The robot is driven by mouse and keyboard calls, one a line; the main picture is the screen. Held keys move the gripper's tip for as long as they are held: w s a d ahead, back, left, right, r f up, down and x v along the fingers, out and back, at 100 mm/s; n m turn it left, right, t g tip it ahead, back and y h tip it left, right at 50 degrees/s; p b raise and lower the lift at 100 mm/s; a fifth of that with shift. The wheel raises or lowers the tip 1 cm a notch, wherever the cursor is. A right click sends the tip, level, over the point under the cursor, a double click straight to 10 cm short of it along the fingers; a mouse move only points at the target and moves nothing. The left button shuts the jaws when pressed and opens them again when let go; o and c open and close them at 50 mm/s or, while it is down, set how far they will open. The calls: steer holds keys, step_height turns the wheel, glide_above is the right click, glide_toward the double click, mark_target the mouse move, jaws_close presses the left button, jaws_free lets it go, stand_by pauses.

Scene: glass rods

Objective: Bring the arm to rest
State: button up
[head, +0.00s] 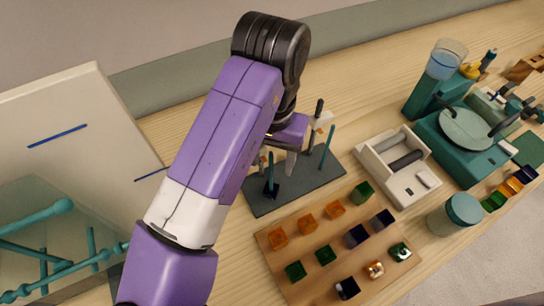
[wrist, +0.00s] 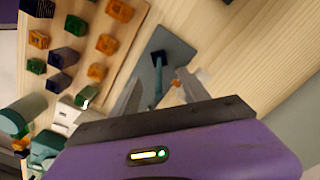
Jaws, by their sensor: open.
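My gripper (head: 290,160) is over the dark grey plate (head: 325,178) in the head view, partly hidden by my purple arm. In the wrist view my gripper (wrist: 160,86) has its two pale fingers spread apart. A teal rod (wrist: 158,80) on a dark foot shows between the fingers there; I cannot tell how far below them it is. The plate (wrist: 183,50) lies behind it. In the head view a teal rod (head: 328,147) stands on the plate's right part, and a dark-footed rod (head: 270,178) on its left part.
A wooden board (head: 330,258) with orange, green and dark blocks lies in front of the plate. A white tray (head: 393,178) with cylinders, a lidded jar (head: 455,215) and a teal machine (head: 462,140) are to the right. A pale panel (head: 70,125) and teal rods (head: 40,225) are left.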

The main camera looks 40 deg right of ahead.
step_height(320, 180, up, 8)
steer(key=shift+f, duration=0.15)
stand_by(0.4)
